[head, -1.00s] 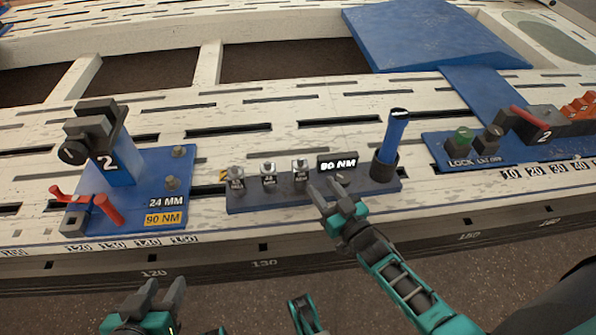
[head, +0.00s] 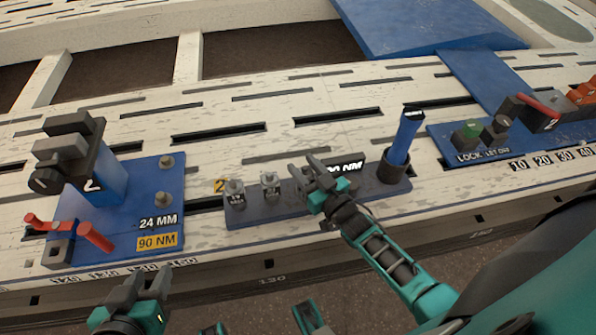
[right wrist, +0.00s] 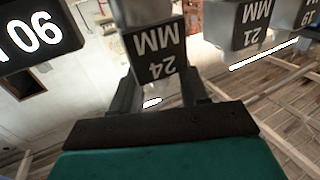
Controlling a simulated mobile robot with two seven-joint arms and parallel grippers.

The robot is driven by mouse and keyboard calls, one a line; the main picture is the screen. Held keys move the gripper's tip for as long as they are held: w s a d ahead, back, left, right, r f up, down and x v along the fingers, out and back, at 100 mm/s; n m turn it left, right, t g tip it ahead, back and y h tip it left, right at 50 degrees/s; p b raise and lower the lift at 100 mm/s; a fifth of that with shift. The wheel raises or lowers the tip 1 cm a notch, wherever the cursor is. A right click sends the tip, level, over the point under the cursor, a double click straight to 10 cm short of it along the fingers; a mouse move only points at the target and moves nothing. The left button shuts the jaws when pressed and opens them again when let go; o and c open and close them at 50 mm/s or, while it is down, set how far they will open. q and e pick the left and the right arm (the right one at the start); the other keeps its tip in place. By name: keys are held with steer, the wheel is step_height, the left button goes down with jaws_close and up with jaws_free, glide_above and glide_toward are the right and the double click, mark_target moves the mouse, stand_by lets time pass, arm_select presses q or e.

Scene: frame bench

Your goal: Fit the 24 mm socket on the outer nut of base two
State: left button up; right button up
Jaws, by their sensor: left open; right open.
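Base two (head: 130,215) is a blue plate at the left with a clamp block marked 2, labels 24 MM and 90 NM, and two nuts, one farther back (head: 166,161) and one nearer (head: 163,198). The 24 mm socket (right wrist: 156,52) shows in the right wrist view between the fingers of my right gripper (right wrist: 160,92), which is open around it. In the head view my right gripper (head: 308,172) hides that socket at the dark rack (head: 245,214). My left gripper (head: 145,285) is open and empty in front of the bench, below base two.
The 19 mm (head: 235,192) and 21 mm (head: 270,185) sockets stand left of my right gripper. A blue-handled tool (head: 405,140) stands in a holder at the rack's right end. The 90 NM display (right wrist: 38,40) is close beside the gripper. A lock panel (head: 470,150) lies farther right.

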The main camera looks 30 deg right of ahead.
steer(key=shift+w, duration=0.1)
steer(key=shift+c, duration=0.2)
jaws_close()
steer(key=shift+r, duration=0.25)
